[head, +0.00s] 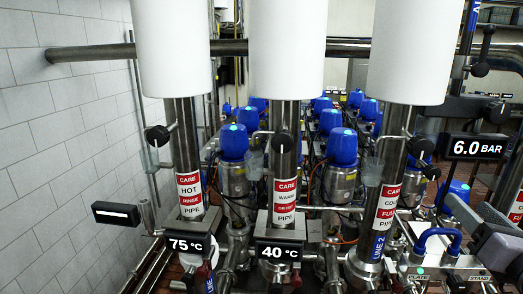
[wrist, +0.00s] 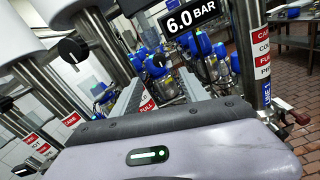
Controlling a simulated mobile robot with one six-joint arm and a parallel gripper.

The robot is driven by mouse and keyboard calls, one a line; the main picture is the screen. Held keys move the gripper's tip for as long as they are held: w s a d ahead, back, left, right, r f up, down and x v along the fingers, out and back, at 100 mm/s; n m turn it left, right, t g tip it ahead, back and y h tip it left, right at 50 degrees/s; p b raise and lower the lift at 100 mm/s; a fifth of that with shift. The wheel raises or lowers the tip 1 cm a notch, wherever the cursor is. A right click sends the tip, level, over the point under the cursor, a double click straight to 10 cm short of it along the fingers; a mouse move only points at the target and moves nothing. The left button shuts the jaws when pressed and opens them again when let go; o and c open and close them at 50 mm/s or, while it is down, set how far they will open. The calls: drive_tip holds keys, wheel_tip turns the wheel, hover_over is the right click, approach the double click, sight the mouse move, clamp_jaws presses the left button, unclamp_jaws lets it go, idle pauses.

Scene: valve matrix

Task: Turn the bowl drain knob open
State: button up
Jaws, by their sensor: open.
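No knob in view carries a readable bowl drain label, so I cannot tell which one it is. Black round knobs sit on the pipes: a left knob (head: 157,136), a middle knob (head: 283,142) and a right knob (head: 420,147). A black knob (wrist: 72,50) also shows at upper left in the wrist view. A red handle (wrist: 299,117) shows at its right edge. My gripper (wrist: 159,78) has its two grey fingers apart, with nothing held between them. Part of my grey arm end shows at the right edge of the head view, apart from the knobs.
Three pipes with white cylinders stand in front. Displays read 75 °C (head: 186,245), 40 °C (head: 279,252) and 6.0 BAR (head: 477,148). Several blue-capped valves (head: 342,147) crowd behind. A tiled wall (head: 60,130) bounds the left. Blue curved handles (head: 437,239) stand near my arm.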

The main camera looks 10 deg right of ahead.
sight(435, 174)
drive_tip(key=x, duration=1.4)
drive_tip(key=shift+w+a, duration=0.1)
drive_tip(key=shift+w, duration=0.2)
clamp_jaws()
